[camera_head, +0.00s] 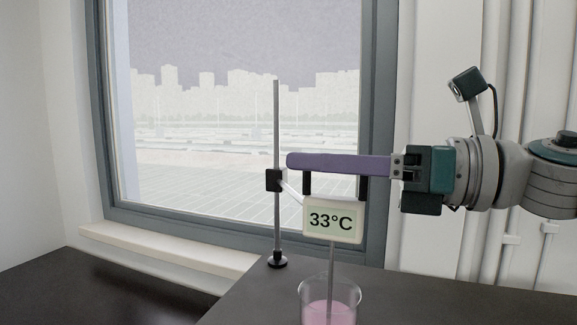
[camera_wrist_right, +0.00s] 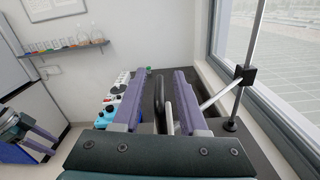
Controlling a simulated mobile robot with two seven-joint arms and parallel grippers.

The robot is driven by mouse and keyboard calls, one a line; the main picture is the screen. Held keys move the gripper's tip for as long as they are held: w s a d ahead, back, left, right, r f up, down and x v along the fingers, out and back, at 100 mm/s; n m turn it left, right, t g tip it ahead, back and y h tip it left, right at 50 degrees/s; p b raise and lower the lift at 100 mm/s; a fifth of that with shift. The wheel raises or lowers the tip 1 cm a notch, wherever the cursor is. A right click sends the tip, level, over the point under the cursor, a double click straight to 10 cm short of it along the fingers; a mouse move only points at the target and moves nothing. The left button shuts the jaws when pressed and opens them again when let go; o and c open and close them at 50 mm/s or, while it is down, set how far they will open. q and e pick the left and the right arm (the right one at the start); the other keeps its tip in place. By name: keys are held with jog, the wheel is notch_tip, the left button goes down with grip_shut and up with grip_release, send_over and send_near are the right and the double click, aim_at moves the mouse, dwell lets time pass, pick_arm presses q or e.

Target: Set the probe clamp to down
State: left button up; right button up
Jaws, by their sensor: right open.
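The probe clamp (camera_head: 273,180) is a small black block partway up a grey upright rod (camera_head: 276,120). It also shows in the right wrist view (camera_wrist_right: 245,74). A pale arm joins it to a white display (camera_head: 332,230) reading 33°C, with two black uprights on top. A thin probe (camera_head: 331,262) runs from the display down into a glass beaker (camera_head: 330,292) of pink liquid. My right gripper (camera_head: 290,162) reaches in from the right, level above the display. In the wrist view its purple fingers (camera_wrist_right: 160,76) are open, with a black handle (camera_wrist_right: 160,100) between them; contact is unclear.
The rod's round base (camera_head: 277,262) stands on a dark bench (camera_head: 245,300), close to a window (camera_head: 235,130) and its sill. In the wrist view, a shelf of bottles (camera_wrist_right: 70,46) hangs on the far wall. Purple fingers, apparently my left gripper's (camera_wrist_right: 42,140), show at lower left.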

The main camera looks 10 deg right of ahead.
jog(key=b+v, duration=0.3)
jog(key=v, duration=0.6)
jog(key=shift+b, duration=0.4)
jog(key=shift+s, duration=0.1)
